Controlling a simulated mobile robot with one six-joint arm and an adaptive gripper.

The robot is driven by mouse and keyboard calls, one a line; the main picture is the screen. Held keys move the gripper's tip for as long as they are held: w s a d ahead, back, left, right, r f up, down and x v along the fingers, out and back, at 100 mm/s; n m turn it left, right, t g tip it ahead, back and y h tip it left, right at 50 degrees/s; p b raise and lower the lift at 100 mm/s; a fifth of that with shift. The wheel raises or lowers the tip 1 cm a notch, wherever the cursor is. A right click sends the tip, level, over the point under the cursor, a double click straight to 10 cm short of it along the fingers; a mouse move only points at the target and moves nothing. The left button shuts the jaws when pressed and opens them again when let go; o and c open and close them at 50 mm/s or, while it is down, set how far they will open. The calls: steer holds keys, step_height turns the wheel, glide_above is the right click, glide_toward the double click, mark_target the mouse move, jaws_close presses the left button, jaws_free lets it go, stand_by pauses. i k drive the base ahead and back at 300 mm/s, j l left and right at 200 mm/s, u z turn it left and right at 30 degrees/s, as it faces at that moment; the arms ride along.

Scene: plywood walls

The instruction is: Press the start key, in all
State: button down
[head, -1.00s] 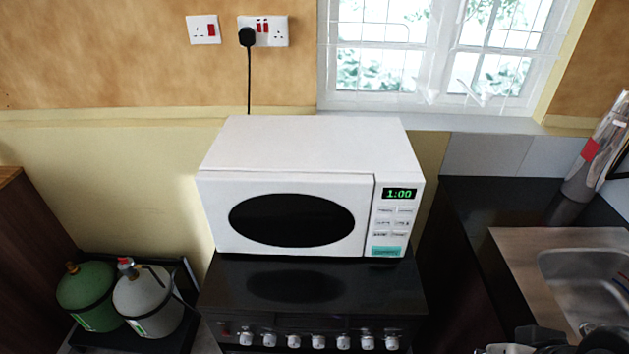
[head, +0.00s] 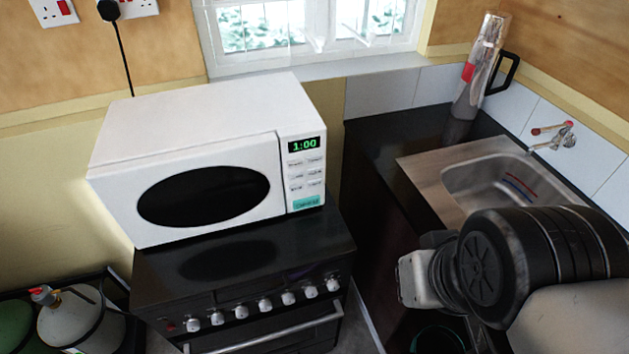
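A white microwave (head: 212,160) stands on the black stove top, with its door shut and a dark oval window. Below the display are several small pale keys (head: 305,172) whose labels are too small to read. A teal key (head: 306,202) lies at the bottom of the panel. My arm shows at the lower right, apart from the microwave. I cannot make out the gripper's fingers.
The stove (head: 245,260) has a row of knobs and a front rail. A sink (head: 500,185) with a tap (head: 553,135) and a grey bottle-like container (head: 478,75) are on the right. Gas cylinders (head: 80,318) stand at lower left. The space before the microwave panel is clear.

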mark_target(311, 183)
steer(key=j+z, duration=0.35)
steer(key=j, duration=0.35)
steer(key=k+j+z, duration=0.1)
steer(key=j+z, duration=0.2)
steer(key=j, duration=0.35)
